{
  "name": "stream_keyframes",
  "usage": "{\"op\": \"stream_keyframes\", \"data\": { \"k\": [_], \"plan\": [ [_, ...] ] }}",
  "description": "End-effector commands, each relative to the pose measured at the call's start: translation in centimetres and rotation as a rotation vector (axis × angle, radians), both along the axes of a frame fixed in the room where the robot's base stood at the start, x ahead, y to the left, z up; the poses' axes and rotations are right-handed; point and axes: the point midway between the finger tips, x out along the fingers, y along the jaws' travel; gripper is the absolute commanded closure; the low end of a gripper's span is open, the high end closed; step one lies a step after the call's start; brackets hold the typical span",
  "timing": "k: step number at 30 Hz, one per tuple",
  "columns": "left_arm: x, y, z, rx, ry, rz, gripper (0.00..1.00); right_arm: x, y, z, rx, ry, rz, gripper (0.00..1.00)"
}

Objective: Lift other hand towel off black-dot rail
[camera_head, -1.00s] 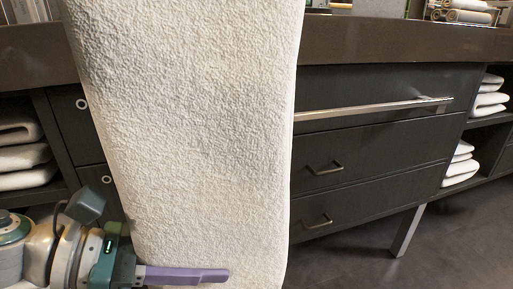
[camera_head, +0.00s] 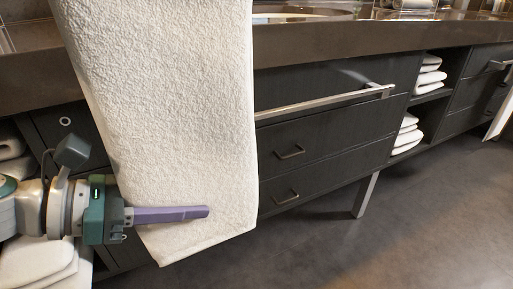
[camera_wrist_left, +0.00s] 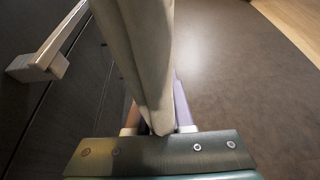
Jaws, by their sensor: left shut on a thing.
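A large white towel (camera_head: 165,110) hangs close in front of me in the head view, covering part of the vanity. My left gripper (camera_head: 170,215) is at its lower part, with one purple finger lying across the towel's front. In the left wrist view the towel (camera_wrist_left: 150,60) hangs down between the two fingers (camera_wrist_left: 158,122), and the gripper is shut on it. A metal rail (camera_head: 325,101) runs along the vanity front to the right of the towel. The left wrist view shows a rail end (camera_wrist_left: 40,66) at upper left. I see no black dot. The right gripper is not in view.
The dark vanity drawers (camera_head: 330,138) stand behind the towel. Folded white towels (camera_head: 407,133) sit in open shelves at right, and more (camera_head: 40,262) lie at lower left. A vanity leg (camera_head: 366,194) stands on the open floor (camera_head: 400,240). Another white cloth (camera_head: 501,112) shows at the far right edge.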

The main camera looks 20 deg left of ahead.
Motion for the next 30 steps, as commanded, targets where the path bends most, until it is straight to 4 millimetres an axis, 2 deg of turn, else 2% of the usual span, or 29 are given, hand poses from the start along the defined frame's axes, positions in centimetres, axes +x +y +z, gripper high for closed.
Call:
{"op": "stream_keyframes", "data": {
  "k": [1,14,16,30],
  "plan": [
    [0.0,0.0,1.2,0.000,-0.001,0.000,1.00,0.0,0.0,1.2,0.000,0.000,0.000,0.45],
    [0.0,0.0,5.9,0.000,-0.001,0.000,1.00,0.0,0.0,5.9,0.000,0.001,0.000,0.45],
    [-0.7,-0.8,5.3,-0.003,0.001,-0.002,1.00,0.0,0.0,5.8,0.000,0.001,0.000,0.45],
    [-4.0,-4.7,5.2,-0.004,0.001,-0.001,1.00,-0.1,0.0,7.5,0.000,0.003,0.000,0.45]
  ]
}}
